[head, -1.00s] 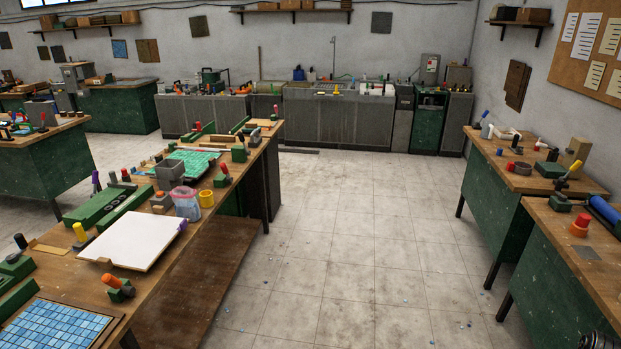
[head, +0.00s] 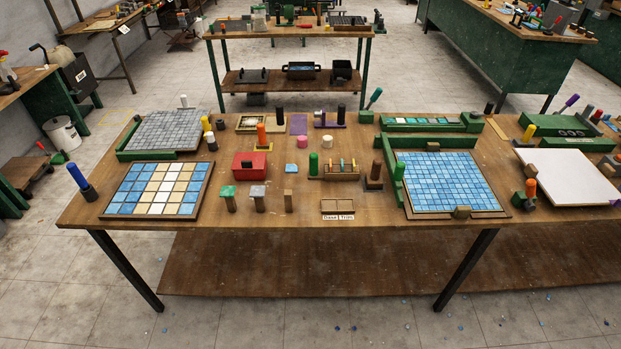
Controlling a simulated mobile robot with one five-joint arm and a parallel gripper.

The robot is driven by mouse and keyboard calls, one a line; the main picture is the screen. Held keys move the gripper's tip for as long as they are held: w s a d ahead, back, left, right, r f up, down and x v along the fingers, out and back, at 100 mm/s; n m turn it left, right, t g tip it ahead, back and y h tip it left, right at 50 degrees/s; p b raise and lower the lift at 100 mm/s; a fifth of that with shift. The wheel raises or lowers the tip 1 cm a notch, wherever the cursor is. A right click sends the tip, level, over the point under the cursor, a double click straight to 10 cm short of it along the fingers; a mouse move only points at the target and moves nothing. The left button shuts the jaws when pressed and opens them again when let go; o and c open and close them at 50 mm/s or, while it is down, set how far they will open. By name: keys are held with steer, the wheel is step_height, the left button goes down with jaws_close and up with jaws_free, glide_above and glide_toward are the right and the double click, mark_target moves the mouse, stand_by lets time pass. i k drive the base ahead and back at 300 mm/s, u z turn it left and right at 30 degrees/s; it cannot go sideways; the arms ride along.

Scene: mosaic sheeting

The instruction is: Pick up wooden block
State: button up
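A small plain wooden block (head: 288,200) stands upright near the front of the workbench (head: 240,222), to the right of two short posts. One post has a green top (head: 228,198), the other a grey top (head: 258,198). Another small wooden piece (head: 461,212) sits at the front edge of the blue tile sheet (head: 444,180). I cannot tell which piece the task means. My gripper is not in view.
A cream-and-blue tile panel (head: 160,188) lies left of the posts, and a red box (head: 250,164) stands behind them. A shallow two-part wooden tray (head: 338,206) lies to the right. Bare bench top lies in front of the block. Open floor (head: 60,285) lies left of the bench.

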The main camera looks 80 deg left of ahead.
mark_target(374, 180)
steer(key=u, duration=3.25)
steer(key=i, duration=0.95)
steer(key=u, duration=0.05)
